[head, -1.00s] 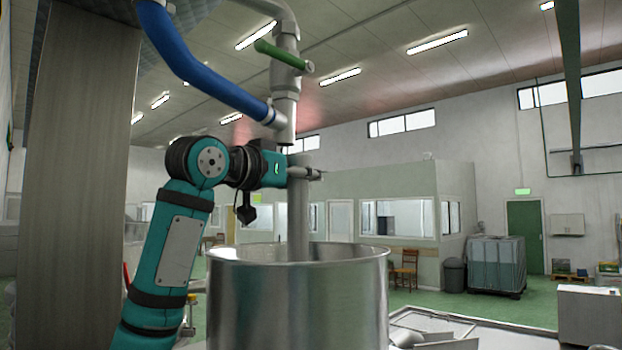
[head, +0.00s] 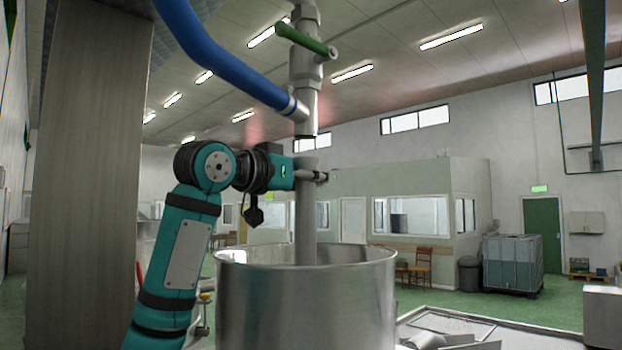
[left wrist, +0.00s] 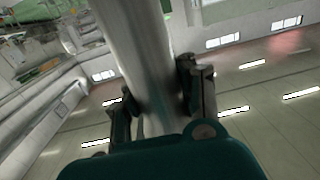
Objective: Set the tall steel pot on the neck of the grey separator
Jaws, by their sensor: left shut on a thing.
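The tall steel pot (head: 305,310) is a wide, shiny, open-topped cylinder, upright in the lower middle of the head view. A steel post (head: 305,225) rises from inside it; its foot is hidden by the front wall. My left gripper (head: 318,176) is shut around the post near its top. In the left wrist view the fingers (left wrist: 160,95) stand on both sides of the post (left wrist: 140,50). The pot's bottom is out of frame. I cannot make out the grey separator or its neck. My right gripper is not in view.
Above the post hangs a steel pipe (head: 305,85) with a green lever (head: 303,40) and a blue hose (head: 230,72); a gap separates them. A large grey panel (head: 85,180) stands left. A pale surface with metal parts (head: 465,330) lies lower right.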

